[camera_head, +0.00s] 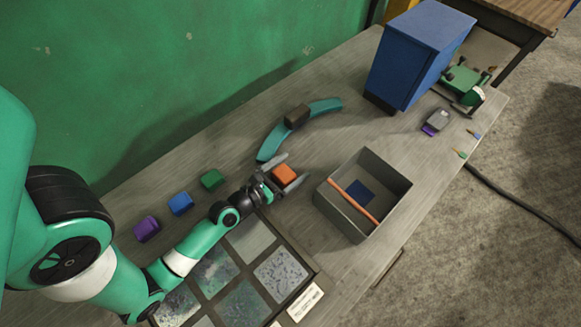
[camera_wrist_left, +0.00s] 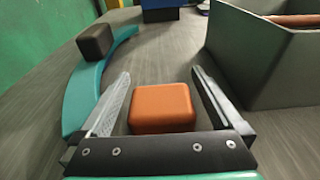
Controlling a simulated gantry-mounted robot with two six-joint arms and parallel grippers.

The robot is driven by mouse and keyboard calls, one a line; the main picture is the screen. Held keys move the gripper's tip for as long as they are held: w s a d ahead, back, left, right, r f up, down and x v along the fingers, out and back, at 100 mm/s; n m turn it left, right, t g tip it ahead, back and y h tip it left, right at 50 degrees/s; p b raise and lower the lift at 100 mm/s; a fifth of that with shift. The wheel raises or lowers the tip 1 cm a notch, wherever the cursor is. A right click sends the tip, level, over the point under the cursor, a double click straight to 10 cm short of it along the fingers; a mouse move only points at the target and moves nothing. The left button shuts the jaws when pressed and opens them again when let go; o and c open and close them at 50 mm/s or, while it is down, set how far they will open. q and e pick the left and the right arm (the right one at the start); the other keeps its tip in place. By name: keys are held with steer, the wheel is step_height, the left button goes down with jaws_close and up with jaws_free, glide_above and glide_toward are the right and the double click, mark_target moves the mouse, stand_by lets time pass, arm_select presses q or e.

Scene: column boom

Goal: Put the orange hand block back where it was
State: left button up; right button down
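The orange hand block (camera_head: 284,174) sits on the grey table between the fingers of my left gripper (camera_head: 282,178). In the left wrist view the orange block (camera_wrist_left: 161,108) lies between the two spread fingers of the left gripper (camera_wrist_left: 165,95), with a gap on each side. The gripper is open and low over the table. A purple block (camera_head: 147,229), a blue block (camera_head: 180,203) and a green block (camera_head: 212,179) stand in a slanting row to the left of the gripper. My right gripper is not in view.
A grey bin (camera_head: 335,212) with an orange bar across it stands just right of the gripper. A teal curved piece (camera_head: 270,143) with a dark block (camera_head: 298,116) lies behind. A framed panel of tiles (camera_head: 298,249) lies in front. A blue cabinet (camera_head: 412,58) stands at the back right.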

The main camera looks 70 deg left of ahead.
mark_target(277, 178)
arm_select(q)
steer(key=shift+s+f, duration=0.1)
steer(key=shift+s+d, duration=0.15)
steer(key=shift+s, duration=0.2)
steer(key=b+v, duration=0.4)
steer(key=v, duration=0.5)
steer(key=shift+s+f, duration=0.1)
steer(key=shift+f, duration=0.05)
steer(key=shift+s+d+b, duration=0.1)
steer(key=shift+s+b, duration=0.25)
steer(key=shift+b, duration=0.05)
steer(key=shift+s+d+r, duration=0.25)
steer(key=shift+d+r, duration=0.05)
steer(key=shift+r, duration=0.2)
